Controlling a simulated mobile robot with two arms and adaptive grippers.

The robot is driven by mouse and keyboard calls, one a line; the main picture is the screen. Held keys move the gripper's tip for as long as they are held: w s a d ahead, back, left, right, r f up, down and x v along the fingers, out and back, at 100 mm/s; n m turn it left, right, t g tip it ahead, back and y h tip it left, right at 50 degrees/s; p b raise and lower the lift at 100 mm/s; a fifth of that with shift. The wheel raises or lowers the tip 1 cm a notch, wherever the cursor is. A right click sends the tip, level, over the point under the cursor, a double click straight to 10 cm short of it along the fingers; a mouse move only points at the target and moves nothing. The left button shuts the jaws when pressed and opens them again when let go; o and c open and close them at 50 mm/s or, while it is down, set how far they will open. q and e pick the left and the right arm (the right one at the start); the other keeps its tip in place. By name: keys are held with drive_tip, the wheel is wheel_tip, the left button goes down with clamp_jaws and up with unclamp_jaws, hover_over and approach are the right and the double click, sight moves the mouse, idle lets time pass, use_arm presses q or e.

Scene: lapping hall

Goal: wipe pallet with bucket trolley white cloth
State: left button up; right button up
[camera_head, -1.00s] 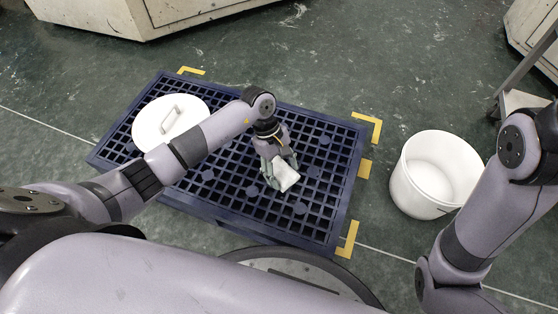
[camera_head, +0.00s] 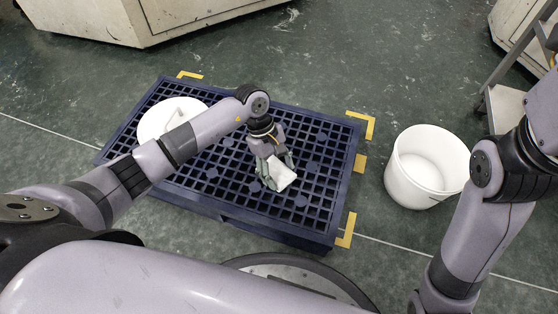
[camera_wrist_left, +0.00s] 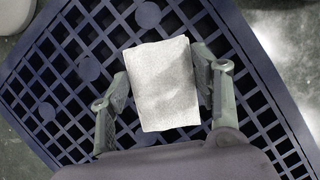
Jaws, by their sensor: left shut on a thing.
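The dark blue grid pallet (camera_head: 330,187) lies flat on the floor, and its grid also fills much of the left wrist view (camera_wrist_left: 62,62). My left gripper (camera_head: 275,176) is over the right half of the pallet, shut on the folded white cloth (camera_head: 282,176). In the left wrist view the cloth (camera_wrist_left: 163,85) sits between the two fingers. I cannot tell whether the cloth touches the pallet. My right arm is at the right, but its gripper is out of view.
A white lid (camera_head: 160,118) with a handle lies on the pallet's left part, partly behind my left arm. An open white bucket (camera_head: 423,168) stands on the floor right of the pallet. Yellow corner marks (camera_head: 346,230) border the pallet. A grey trolley (camera_head: 505,105) stands at upper right.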

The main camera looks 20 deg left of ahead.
use_arm(q)
drive_tip(key=shift+r+p, duration=0.85)
drive_tip(key=shift+r, duration=0.85)
